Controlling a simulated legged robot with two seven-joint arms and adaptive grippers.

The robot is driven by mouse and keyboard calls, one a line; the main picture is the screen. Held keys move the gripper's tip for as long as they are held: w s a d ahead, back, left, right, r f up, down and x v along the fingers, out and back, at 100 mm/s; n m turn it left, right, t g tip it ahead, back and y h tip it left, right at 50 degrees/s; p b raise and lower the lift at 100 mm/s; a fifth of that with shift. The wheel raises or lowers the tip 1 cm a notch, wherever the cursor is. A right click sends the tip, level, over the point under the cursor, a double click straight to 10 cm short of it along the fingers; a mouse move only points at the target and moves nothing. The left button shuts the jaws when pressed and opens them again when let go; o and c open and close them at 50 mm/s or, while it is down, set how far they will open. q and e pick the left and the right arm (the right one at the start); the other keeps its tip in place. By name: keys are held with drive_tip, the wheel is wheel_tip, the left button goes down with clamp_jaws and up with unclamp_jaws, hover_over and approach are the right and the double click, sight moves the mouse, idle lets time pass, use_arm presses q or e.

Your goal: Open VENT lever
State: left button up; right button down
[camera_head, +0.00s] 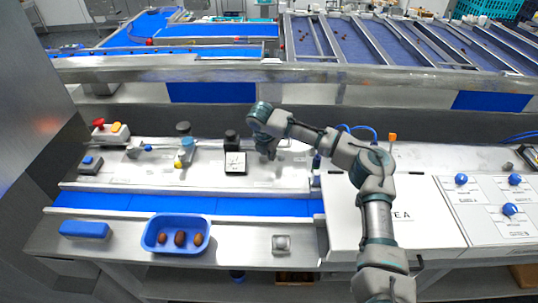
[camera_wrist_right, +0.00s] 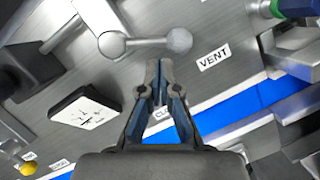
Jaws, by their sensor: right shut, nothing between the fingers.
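The VENT lever shows in the right wrist view as a grey bar (camera_wrist_right: 146,43) with a round hub at its left end and a ball knob (camera_wrist_right: 179,40) at its right end. A white VENT label (camera_wrist_right: 213,57) is on the metal panel to the right of the knob. My right gripper (camera_wrist_right: 158,68) is shut and empty, its fingertips just below the bar; I cannot tell whether they touch it. A label below the fingers is partly hidden. In the head view my right gripper (camera_head: 270,154) is low over the panel and largely hides the lever. My left gripper is out of view.
A gauge-like white plate (camera_head: 235,163) stands left of my right gripper. A blue belt (camera_head: 190,204) runs in front. A blue tray (camera_head: 158,246) with several dates sits on the front ledge. A white cover (camera_head: 345,215) and blue knobs (camera_head: 461,179) are at right.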

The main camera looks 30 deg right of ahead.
drive_tip(key=shift+d+f, duration=0.15)
drive_tip(key=shift+d, duration=0.45)
drive_tip(key=shift+d+f+n, duration=0.15)
drive_tip(key=shift+d+n, duration=0.35)
drive_tip(key=shift+n, duration=0.1)
drive_tip(key=shift+w+d+n+t+y, duration=0.1)
drive_tip(key=shift+n+t+y, duration=0.25)
drive_tip(key=shift+n, duration=0.55)
drive_tip(key=shift+w+d+n, duration=0.15)
drive_tip(key=shift+d+n, duration=0.1)
drive_tip(key=shift+n, duration=0.45)
drive_tip(key=shift+w+d+n+t+y, duration=0.25)
drive_tip(key=shift+d+n+t, duration=0.1)
drive_tip(key=shift+d+n, duration=0.45)
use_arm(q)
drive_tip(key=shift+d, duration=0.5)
use_arm(e)
drive_tip(key=shift+a, duration=0.4)
